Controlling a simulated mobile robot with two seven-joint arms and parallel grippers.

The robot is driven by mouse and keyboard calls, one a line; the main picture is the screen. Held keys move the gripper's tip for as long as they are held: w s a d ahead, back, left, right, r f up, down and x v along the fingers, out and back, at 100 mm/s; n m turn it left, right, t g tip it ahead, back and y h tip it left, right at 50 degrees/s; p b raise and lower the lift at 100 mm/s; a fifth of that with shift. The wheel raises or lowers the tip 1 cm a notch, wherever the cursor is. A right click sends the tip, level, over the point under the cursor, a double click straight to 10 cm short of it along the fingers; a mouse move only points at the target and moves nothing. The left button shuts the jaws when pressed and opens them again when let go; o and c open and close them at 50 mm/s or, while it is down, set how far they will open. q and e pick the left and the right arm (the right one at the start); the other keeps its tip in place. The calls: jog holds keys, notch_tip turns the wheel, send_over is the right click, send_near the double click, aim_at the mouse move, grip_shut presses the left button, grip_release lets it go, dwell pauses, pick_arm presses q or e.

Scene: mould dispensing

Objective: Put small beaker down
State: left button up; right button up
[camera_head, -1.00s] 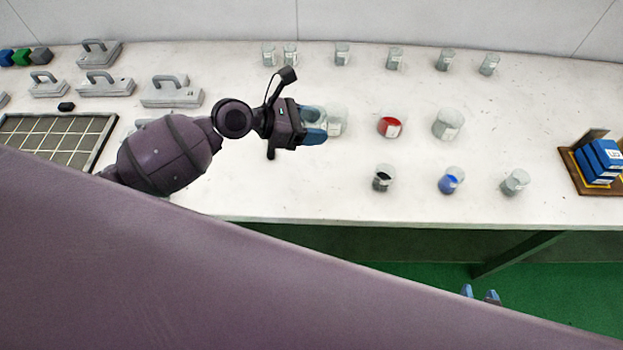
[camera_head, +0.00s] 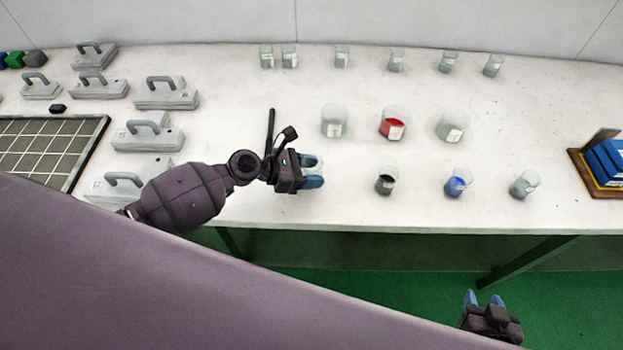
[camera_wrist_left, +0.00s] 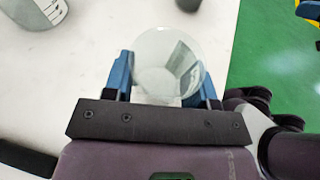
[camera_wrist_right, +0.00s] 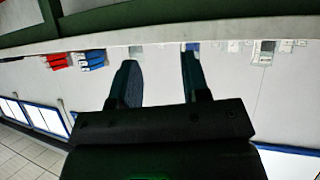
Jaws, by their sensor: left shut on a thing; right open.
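My left gripper (camera_head: 312,171) is shut on a small clear beaker (camera_wrist_left: 165,65), its blue fingers on either side of the glass in the left wrist view. The beaker is upright and looks empty. In the head view it is mostly hidden by the gripper, near the table's front edge, left of the small beaker with dark contents (camera_head: 386,181). I cannot tell whether its base touches the table. My right gripper (camera_head: 484,298) is open and empty, in front of the table over the green floor.
Small beakers with blue (camera_head: 458,183) and grey (camera_head: 524,184) contents stand right in the front row. Behind are large beakers, one clear (camera_head: 334,120), one red (camera_head: 393,123), one pale (camera_head: 452,127). Grey handled blocks (camera_head: 148,135) and a grid tray (camera_head: 88,157) are left.

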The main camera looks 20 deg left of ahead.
pick_arm(q)
notch_tip(320, 180, down, 3)
jog(key=shift+r+b, duration=0.15)
jog(key=shift+b, duration=0.25)
jog(key=shift+f, duration=0.2)
pick_arm(e)
jog(key=shift+s+d+f, duration=0.1)
jog(key=shift+s+f, duration=0.25)
jog(key=shift+f, duration=0.25)
jog(key=shift+s+f, duration=0.3)
jog(key=shift+f, duration=0.3)
